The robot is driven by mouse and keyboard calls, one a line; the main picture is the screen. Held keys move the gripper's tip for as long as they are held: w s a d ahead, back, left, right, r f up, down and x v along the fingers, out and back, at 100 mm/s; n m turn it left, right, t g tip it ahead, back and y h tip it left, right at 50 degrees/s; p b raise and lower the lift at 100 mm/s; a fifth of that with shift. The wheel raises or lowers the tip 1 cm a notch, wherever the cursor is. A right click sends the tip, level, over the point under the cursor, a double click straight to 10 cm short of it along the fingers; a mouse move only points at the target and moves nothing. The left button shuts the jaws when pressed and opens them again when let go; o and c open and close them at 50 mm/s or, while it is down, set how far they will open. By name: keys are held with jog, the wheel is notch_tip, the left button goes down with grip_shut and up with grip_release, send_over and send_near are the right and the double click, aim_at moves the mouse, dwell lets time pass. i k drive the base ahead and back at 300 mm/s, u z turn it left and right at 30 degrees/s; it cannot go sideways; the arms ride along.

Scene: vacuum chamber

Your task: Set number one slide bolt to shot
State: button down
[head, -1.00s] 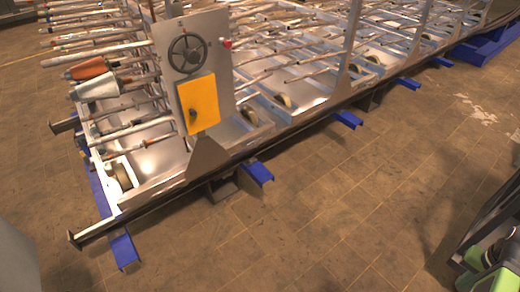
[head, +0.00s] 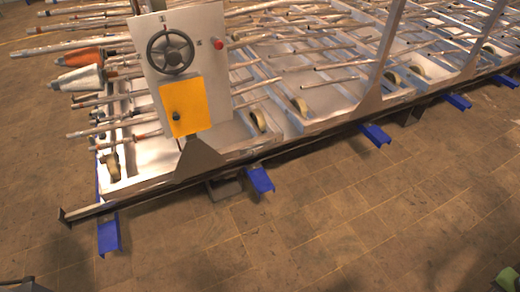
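A grey upright panel (head: 212,78) stands at the near left end of a long metal frame. It carries a dark handwheel (head: 170,52), a red button (head: 218,43) and a yellow plate (head: 187,106) with a dark knob (head: 176,117). Small dark marks sit beside the wheel, too small to read. I cannot make out a slide bolt or a number one on the panel. My gripper is not in view.
The long metal frame (head: 330,125) holds many rods and rollers and runs to the upper right. Its blue feet (head: 260,180) stick out over the floor. Two cone-shaped pieces (head: 82,77) sit left of the panel. The tiled floor (head: 330,235) in front is clear.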

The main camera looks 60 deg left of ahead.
aim_at(255, 154)
jog(key=u, duration=0.05)
jog(key=i, duration=0.15)
jog(key=u, duration=0.35)
jog(key=k, duration=0.1)
jog(key=z, duration=2.75)
jog(key=k, duration=1.1)
jog(key=z, duration=5.8)
